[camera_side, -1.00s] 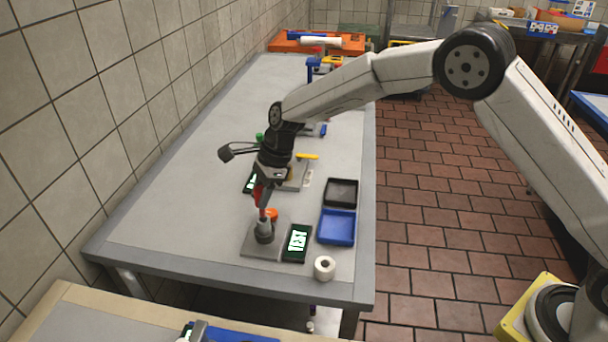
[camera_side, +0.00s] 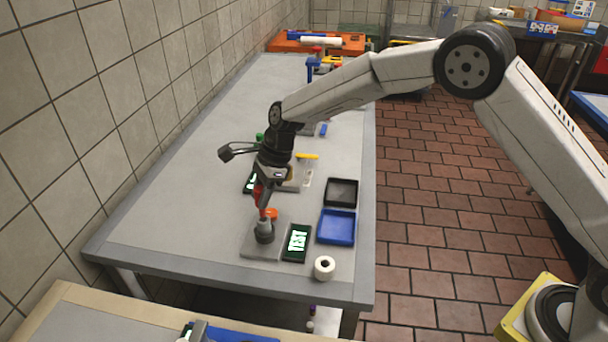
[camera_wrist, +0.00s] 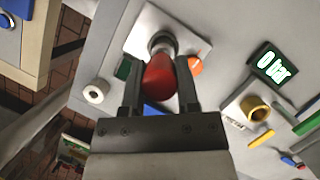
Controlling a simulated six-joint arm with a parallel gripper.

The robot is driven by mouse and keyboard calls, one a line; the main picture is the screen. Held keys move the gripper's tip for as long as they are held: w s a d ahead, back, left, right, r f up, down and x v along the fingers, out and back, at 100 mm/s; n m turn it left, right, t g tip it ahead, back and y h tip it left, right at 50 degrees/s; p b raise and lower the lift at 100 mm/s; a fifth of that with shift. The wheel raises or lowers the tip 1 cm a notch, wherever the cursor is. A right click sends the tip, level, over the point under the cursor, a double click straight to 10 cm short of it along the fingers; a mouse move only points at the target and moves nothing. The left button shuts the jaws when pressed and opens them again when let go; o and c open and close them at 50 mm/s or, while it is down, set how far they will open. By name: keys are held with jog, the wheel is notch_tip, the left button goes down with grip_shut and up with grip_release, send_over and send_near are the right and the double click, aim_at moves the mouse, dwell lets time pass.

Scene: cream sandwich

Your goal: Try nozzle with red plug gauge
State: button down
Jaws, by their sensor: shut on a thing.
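My gripper (camera_wrist: 160,90) is shut on the red plug gauge (camera_wrist: 160,76), which sits between its two dark fingers. In the side view my gripper (camera_side: 264,202) points down over the grey nozzle (camera_side: 264,232), and the red gauge (camera_side: 259,192) shows only in part. The nozzle also shows in the wrist view (camera_wrist: 162,42), in line with the far end of the gauge. It stands on a light grey plate (camera_side: 250,248). The gauge's end is at or very close to the nozzle's top; I cannot tell whether it is inside.
An orange round part (camera_side: 271,213) is beside the nozzle. A TEST display (camera_side: 297,241), blue tray (camera_side: 336,227), black tray (camera_side: 341,191) and white roll (camera_side: 324,267) lie to the right. A 0 bar display (camera_wrist: 272,65) and yellow ring (camera_wrist: 256,107) are farther off. The table's left side is clear.

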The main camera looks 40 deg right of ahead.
jog(key=shift+f, duration=1.65)
dwell(2.9)
jog(key=shift+r, duration=3.5)
